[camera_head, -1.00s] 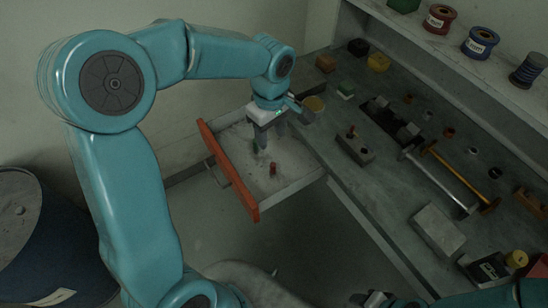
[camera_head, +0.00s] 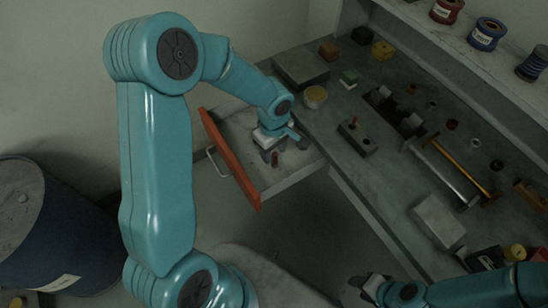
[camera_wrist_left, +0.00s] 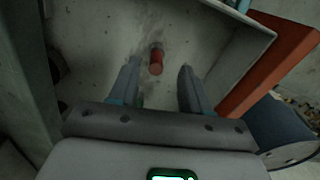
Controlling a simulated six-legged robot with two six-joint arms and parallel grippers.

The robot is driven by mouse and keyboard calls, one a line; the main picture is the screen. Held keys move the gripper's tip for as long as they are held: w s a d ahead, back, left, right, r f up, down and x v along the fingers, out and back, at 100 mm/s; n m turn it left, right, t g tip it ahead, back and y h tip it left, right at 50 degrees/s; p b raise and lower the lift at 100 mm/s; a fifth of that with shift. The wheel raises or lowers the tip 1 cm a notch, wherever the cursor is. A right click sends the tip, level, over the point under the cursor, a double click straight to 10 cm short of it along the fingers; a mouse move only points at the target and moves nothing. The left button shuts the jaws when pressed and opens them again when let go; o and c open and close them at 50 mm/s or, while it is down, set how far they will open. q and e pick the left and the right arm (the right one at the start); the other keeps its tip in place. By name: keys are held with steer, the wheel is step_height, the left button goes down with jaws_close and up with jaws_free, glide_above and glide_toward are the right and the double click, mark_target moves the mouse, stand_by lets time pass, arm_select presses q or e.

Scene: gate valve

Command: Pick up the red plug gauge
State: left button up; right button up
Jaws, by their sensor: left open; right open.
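The red plug gauge (camera_head: 275,159) is in the open drawer, close to my left gripper. In the left wrist view the plug gauge (camera_wrist_left: 156,60) has a red end and a greyish end, and appears between the two fingertips with a gap on each side. My left gripper (camera_head: 270,150) reaches down into the drawer; its fingers (camera_wrist_left: 158,68) are apart and empty. Whether the fingertips are level with the gauge is hard to tell. My right gripper (camera_head: 366,287) is open, low in the head view, away from the drawer.
The drawer (camera_head: 296,177) has an orange-red front (camera_head: 231,160) and pale side walls around my left gripper. The workbench (camera_head: 380,190) beside it holds a block with a red-topped pin (camera_head: 357,137), a yellow-handled tool (camera_head: 459,166) and a grey block (camera_head: 438,221). A dark blue drum (camera_head: 75,235) stands left.

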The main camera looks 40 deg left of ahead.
mark_target(275, 154)
arm_select(q)
steer(key=f, duration=0.3)
steer(key=shift+w+d+f, duration=0.1)
steer(key=shift+w+f, duration=0.1)
steer(key=shift+w, duration=0.15)
steer(key=shift+s, duration=0.2)
steer(key=shift+w, duration=0.1)
jaws_close()
